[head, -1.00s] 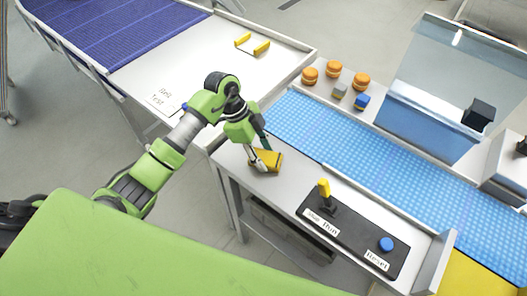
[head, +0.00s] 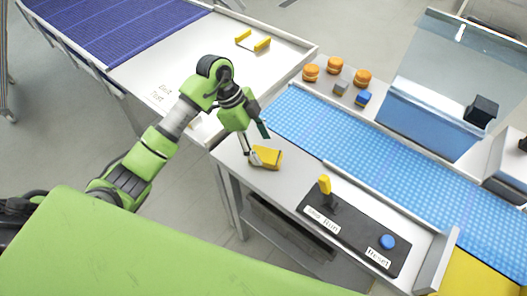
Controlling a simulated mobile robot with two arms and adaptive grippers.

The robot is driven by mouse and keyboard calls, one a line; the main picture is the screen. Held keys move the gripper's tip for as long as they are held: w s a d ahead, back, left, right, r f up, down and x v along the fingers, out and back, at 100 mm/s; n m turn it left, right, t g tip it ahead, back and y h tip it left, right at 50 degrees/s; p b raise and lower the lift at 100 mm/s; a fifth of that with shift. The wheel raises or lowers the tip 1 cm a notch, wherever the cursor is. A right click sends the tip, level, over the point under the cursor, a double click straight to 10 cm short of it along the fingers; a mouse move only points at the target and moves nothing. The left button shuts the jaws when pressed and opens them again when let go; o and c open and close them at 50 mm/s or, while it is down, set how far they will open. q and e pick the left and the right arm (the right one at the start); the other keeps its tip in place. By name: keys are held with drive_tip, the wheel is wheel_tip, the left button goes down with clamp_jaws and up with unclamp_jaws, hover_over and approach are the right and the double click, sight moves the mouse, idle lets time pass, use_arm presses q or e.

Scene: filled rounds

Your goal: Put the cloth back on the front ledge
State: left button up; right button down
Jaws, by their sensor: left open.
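The yellow cloth (head: 268,157) lies folded on the grey front ledge (head: 286,187), near its left end, left of the black control panel. My left gripper (head: 256,150) is just above and at the left edge of the cloth, its fingers apart. One finger reaches down by the cloth's left side; whether it touches the cloth I cannot tell. My right gripper is not in view.
The control panel (head: 345,229) carries a yellow-topped lever (head: 324,187) and a blue button (head: 388,242). A blue belt (head: 350,150) runs behind the ledge. Orange round pieces (head: 311,72) and small cubes stand beyond it. A white table (head: 190,70) lies at the back left.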

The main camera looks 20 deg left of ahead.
use_arm(q)
drive_tip(key=b+v, duration=0.2)
drive_tip(key=v, duration=0.6)
drive_tip(key=shift+r, duration=0.3)
drive_tip(key=shift+a, duration=0.1)
